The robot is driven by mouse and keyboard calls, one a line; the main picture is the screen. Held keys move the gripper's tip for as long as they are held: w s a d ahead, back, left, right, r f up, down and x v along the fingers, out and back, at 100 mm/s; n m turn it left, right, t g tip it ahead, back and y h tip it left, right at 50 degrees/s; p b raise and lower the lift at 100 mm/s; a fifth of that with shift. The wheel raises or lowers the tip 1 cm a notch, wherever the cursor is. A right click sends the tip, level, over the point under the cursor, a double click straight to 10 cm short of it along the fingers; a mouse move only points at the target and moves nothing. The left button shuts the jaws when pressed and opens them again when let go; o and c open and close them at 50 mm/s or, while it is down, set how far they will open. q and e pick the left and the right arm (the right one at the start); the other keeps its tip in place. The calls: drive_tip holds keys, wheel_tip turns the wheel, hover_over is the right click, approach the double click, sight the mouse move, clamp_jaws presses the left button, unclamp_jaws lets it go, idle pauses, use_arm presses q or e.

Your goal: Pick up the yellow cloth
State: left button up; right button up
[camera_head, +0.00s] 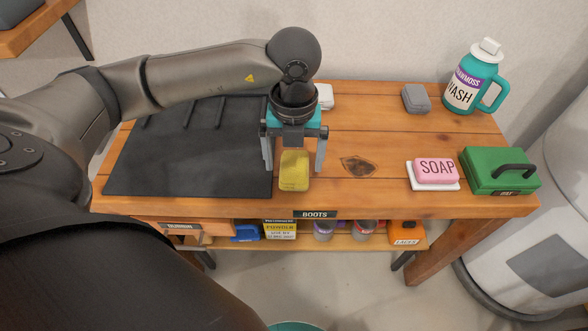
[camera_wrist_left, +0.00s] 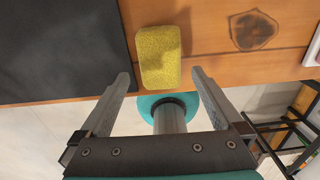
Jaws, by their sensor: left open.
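The yellow cloth (camera_head: 294,171) is a small rounded block shape lying flat near the front edge of the wooden table (camera_head: 370,124). It sits just right of a black mat. My left gripper (camera_head: 294,168) is open and points down over the cloth, with one finger to each side of it. In the left wrist view the cloth (camera_wrist_left: 159,57) lies ahead of and between the open fingertips (camera_wrist_left: 160,75), and nothing is held. My right gripper is not in view.
The black mat (camera_head: 190,160) covers the table's left part. A pink soap (camera_head: 436,171) on a white dish, a green box (camera_head: 499,171), a grey block (camera_head: 416,98) and a teal wash jug (camera_head: 472,84) stand to the right. A lower shelf holds several items. The table's middle right is clear.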

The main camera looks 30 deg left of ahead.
sight(294, 169)
use_arm(q)
drive_tip(key=shift+f+b, duration=0.35)
drive_tip(key=shift+f, duration=0.9)
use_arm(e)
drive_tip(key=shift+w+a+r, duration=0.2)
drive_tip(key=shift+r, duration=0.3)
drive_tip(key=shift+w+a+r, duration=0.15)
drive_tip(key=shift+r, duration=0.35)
use_arm(q)
drive_tip(key=c, duration=1.4)
drive_tip(key=shift+c, duration=0.2)
drive_tip(key=shift+r, duration=0.2)
drive_tip(key=shift+r, duration=0.2)
wheel_tip(294, 169, up, 8)
drive_tip(key=p, duration=0.3)
drive_tip(key=shift+r+p, duration=0.3)
drive_tip(key=shift+r, duration=0.35)
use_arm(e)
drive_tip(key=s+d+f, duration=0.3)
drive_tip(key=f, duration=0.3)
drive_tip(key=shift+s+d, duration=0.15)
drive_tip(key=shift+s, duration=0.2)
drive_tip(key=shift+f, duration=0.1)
